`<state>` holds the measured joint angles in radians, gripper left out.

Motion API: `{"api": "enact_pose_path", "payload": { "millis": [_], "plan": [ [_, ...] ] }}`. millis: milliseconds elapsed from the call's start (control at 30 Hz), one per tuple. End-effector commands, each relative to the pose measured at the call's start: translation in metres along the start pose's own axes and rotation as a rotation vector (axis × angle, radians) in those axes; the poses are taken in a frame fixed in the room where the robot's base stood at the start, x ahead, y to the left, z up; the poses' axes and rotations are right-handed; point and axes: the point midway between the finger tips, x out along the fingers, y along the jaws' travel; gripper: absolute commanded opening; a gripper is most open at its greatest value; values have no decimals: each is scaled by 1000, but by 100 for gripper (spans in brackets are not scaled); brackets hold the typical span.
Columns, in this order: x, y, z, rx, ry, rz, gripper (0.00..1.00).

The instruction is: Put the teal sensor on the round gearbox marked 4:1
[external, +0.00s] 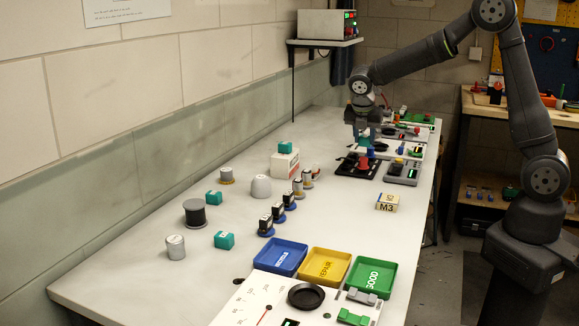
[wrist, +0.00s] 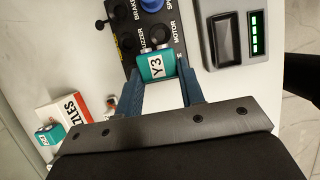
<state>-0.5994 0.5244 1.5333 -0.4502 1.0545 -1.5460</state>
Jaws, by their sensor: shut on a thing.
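My gripper (external: 363,136) is at the far part of the bench, shut on a teal sensor (wrist: 157,68) with a white label reading Y3. In the wrist view the sensor sits between both fingertips, in front of a black board (wrist: 158,28) marked BUZZER and MOTOR. In the external view the held sensor (external: 364,147) shows under the jaws. Round grey parts stand on the left of the bench: a pale domed one (external: 261,187), a short one (external: 227,175) and a taller cylinder (external: 176,248). I cannot read a 4:1 mark on any.
Other teal blocks lie at left (external: 213,197) and near left (external: 224,240); another (external: 285,147) is on a white-and-red box (external: 285,164). A dark spool (external: 195,213), several small upright parts and an M3 box (external: 387,202) stand around. Blue (external: 281,258), yellow and green trays are in front.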

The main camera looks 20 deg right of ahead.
Motion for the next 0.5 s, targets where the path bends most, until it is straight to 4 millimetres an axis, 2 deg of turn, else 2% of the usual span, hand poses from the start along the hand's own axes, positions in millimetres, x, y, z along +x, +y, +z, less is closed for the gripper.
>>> {"api": "enact_pose_path", "payload": {
  "millis": [100,300,500],
  "plan": [
    [9,20,-28,-4,1,-2,14],
    [20,49,-65,-1,0,-2,14],
    [25,62,-81,3,0,-1,14]
  ]
}}
